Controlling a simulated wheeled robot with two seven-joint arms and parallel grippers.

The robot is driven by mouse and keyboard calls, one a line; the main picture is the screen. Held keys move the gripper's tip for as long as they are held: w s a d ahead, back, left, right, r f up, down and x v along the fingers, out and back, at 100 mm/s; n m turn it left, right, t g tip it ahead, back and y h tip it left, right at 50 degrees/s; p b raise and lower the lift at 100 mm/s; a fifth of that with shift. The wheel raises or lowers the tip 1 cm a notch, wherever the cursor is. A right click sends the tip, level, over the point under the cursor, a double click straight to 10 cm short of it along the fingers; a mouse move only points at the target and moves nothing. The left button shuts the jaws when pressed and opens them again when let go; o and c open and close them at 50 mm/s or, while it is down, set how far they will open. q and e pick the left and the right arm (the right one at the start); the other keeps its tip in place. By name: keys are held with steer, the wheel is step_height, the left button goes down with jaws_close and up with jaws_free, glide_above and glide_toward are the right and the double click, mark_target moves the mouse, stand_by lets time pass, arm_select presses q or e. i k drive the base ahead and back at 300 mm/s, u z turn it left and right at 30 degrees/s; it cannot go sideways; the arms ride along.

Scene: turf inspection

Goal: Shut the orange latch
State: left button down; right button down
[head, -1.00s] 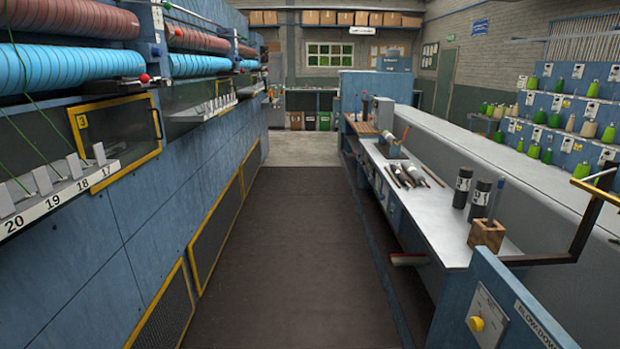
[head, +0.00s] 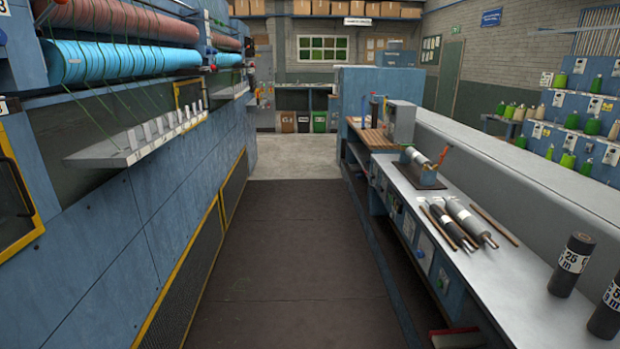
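A small orange lever (head: 441,156), which looks like the orange latch, stands up at a tilt at the right end of a blue fixture (head: 420,171) with a pale grey cylinder in it. The fixture sits on a dark base plate on the long grey bench (head: 480,262) at right. It is too small to tell how the lever is hinged. Neither of my grippers is in view.
A dark aisle floor (head: 280,260) runs clear ahead between the bench and the blue machine (head: 130,215) at left. Rollers (head: 465,222) lie on the bench near the fixture, and dark cylinders (head: 571,265) stand at its near end. A grey box (head: 401,123) stands beyond.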

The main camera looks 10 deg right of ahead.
mark_target(443, 156)
steer(key=i, duration=3.15)
steer(key=z, duration=1.6)
